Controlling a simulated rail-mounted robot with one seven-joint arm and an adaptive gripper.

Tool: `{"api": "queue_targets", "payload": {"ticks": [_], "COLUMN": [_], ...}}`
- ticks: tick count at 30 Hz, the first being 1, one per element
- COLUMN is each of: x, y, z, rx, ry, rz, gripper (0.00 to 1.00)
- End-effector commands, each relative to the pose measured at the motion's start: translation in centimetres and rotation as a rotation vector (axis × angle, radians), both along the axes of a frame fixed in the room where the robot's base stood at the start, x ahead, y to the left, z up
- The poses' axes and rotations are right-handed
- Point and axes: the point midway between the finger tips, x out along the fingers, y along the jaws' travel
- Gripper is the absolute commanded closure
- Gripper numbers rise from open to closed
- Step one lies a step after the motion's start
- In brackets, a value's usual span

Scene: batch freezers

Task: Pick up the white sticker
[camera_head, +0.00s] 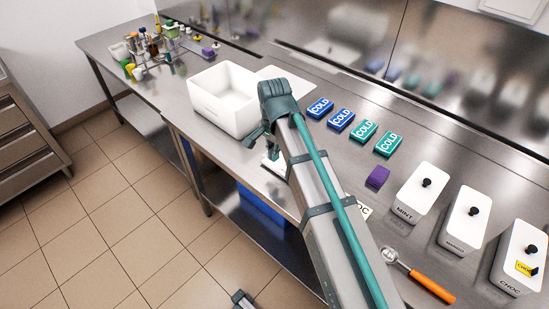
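My gripper (272,153) points down over the front part of the steel counter, left of my arm. A small flat white piece (274,166) lies directly below the fingers; it may be a white sticker, but it is partly covered and too small to tell. I cannot see whether the fingers touch it or how far apart they are. Another pale label (365,209) with dark letters ending in "OC" lies on the counter just right of my arm, which hides part of it.
A white bin (222,108) stands behind my gripper. Blue and green COLD packs (364,131), a purple block (378,177) and an orange-handled scoop (432,288) lie to the right. Lidded white tubs (465,218) stand at far right, one with a yellow label (526,268). Bottles (152,45) crowd the far left.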

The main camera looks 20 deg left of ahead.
Motion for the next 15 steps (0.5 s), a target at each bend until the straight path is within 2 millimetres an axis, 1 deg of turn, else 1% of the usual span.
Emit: {"api": "queue_targets", "payload": {"ticks": [1, 4, 6, 9, 12, 15], "x": [-1.0, -2.5, -4.5, -6.6, -8.3, -9.5], "y": [-0.3, -0.6, -1.1, -1.5, -1.8, -2.0], "z": [0.8, 2.6, 3.2, 4.2, 5.1, 5.8], "rx": [0.002, 0.002, 0.002, 0.001, 0.001, 0.001], "ry": [-0.004, -0.003, -0.003, -0.002, -0.002, -0.002], "rz": [0.001, 0.001, 0.002, 0.002, 0.001, 0.001], "gripper": [1.0, 1.0, 1.0, 1.0, 1.0, 1.0]}}
